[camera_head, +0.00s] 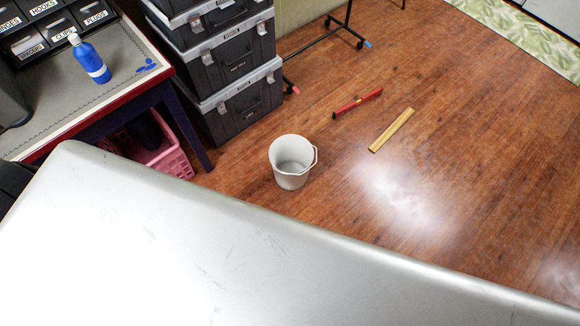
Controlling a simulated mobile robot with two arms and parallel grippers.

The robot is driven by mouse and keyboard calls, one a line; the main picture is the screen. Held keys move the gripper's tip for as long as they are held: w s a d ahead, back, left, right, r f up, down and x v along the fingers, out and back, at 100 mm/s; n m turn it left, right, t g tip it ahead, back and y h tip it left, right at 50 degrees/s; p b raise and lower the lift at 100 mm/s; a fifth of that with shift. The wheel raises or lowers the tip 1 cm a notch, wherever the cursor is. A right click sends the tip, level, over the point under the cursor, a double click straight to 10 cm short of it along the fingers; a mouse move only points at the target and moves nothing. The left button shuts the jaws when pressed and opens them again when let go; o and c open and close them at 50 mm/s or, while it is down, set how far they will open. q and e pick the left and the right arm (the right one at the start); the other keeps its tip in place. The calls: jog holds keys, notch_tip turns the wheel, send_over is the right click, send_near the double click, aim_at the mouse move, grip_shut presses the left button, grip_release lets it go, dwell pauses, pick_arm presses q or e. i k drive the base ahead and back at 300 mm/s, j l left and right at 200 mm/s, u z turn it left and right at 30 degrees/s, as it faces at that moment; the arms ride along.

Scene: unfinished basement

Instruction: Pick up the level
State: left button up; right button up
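A red level (357,102) lies on the wooden floor, a little above the middle of the head view. It is long and thin, with a small yellowish spot near its middle. It lies apart from the things around it. Neither of my grippers shows in this view.
A white bucket (290,163) stands left of and nearer than the level. A yellow wooden strip (391,130) lies to its right. Stacked grey cases (238,100), a table with a blue bottle (90,60) and a pink basket (170,155) are left. A pale grey surface (200,250) fills the foreground.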

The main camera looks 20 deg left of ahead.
aim_at(372, 94)
jog(key=i+l+z, duration=0.35)
jog(key=i, duration=0.2)
jog(key=i+l+z, duration=0.1)
jog(key=i+z, duration=0.4)
jog(key=i, duration=1.45)
jog(key=i+u, duration=0.4)
jog(key=i+l+u, duration=0.25)
jog(key=i+u, duration=0.15)
jog(key=i+l+u, duration=0.4)
jog(key=k+j, duration=0.05)
jog(key=j, duration=0.05)
